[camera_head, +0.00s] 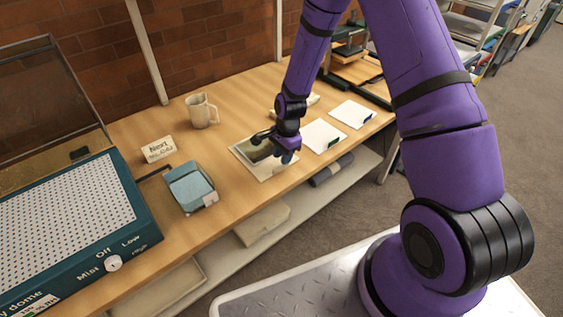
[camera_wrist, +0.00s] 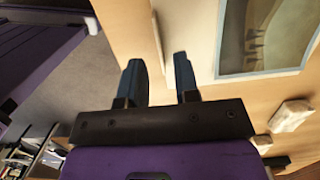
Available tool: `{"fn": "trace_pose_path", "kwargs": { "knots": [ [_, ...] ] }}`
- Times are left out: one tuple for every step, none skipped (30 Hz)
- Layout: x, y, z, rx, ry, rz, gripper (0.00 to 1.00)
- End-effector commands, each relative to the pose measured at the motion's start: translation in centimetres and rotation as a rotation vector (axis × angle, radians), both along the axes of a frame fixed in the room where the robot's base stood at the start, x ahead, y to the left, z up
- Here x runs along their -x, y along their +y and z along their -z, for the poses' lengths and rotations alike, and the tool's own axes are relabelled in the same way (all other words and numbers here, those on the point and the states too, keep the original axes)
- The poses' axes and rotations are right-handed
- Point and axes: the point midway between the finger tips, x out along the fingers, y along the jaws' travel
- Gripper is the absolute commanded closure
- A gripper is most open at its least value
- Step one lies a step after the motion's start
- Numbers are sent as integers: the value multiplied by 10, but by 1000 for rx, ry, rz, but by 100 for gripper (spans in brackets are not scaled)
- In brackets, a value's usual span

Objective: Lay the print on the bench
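The print (camera_head: 262,172), a landscape picture with a wide pale border, lies flat on the wooden bench (camera_head: 228,160) near its front edge. It also shows in the wrist view (camera_wrist: 262,38), at the upper right. My gripper (camera_head: 287,158) is low over the right part of the print and hides some of it in the head view. In the wrist view my gripper (camera_wrist: 160,80) has its two dark blue fingers apart, with nothing seen held between them. The fingers are beside the print's pale border; whether they touch it I cannot tell.
White sheets with dark tabs (camera_head: 322,136) lie right of the print. A mug (camera_head: 201,110), a small sign (camera_head: 158,149), a blue-grey box (camera_head: 190,186) and a perforated dome unit (camera_head: 65,215) stand to the left. A lower shelf (camera_head: 222,262) runs beneath the bench.

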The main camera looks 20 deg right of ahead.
Motion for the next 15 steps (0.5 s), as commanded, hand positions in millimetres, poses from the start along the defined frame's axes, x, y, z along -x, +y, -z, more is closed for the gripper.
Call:
{"fn": "trace_pose_path", "kwargs": {
  "knots": [
    [-1,-2,-11,1,-3,1,71],
    [-1,-3,-16,1,-3,1,71],
    [-2,-4,-23,0,-3,2,71],
    [-2,-4,-29,0,-3,1,71],
    [-2,-5,-35,0,-3,0,71],
    [-3,-6,-42,1,-4,1,71],
    [-3,-7,-47,1,-3,0,71],
    [-3,-7,-51,0,-2,1,71],
    [-3,-8,-57,0,-4,2,71],
    [-3,-9,-62,0,-3,1,71],
    [-3,-9,-65,0,-2,0,71],
    [-3,-10,-70,0,-2,0,71],
    [-4,-11,-73,1,-3,-1,71],
    [-4,-11,-75,1,-1,-1,71],
    [-3,-11,-78,1,0,0,71]
  ]
}}
